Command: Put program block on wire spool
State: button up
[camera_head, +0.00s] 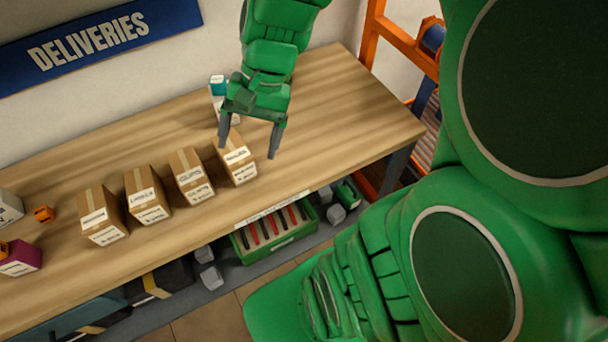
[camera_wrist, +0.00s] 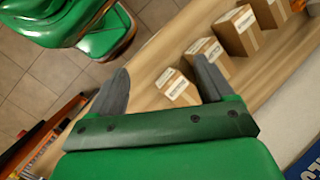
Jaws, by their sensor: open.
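I cannot clearly identify the program block or the wire spool. My gripper (camera_head: 248,150) is open and empty above the bench, by the rightmost carton. In the wrist view its fingers (camera_wrist: 160,85) are spread, with nothing between them but bench and a carton beyond.
Several labelled cartons (camera_head: 145,194) stand in a row on the wooden bench (camera_head: 340,110). A white and teal box (camera_head: 217,87) stands behind my gripper. A purple box (camera_head: 20,259) is at the left edge. A green crate (camera_head: 277,234) sits below. The bench's right side is clear.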

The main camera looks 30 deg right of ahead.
jog(key=s+d+n+h, duration=0.4)
jog(key=s+n, duration=0.2)
jog(key=s, duration=0.6)
jog(key=shift+d+r+h, duration=0.15)
jog(key=shift+r+h, duration=0.1)
jog(key=shift+h, duration=0.15)
dwell(0.5)
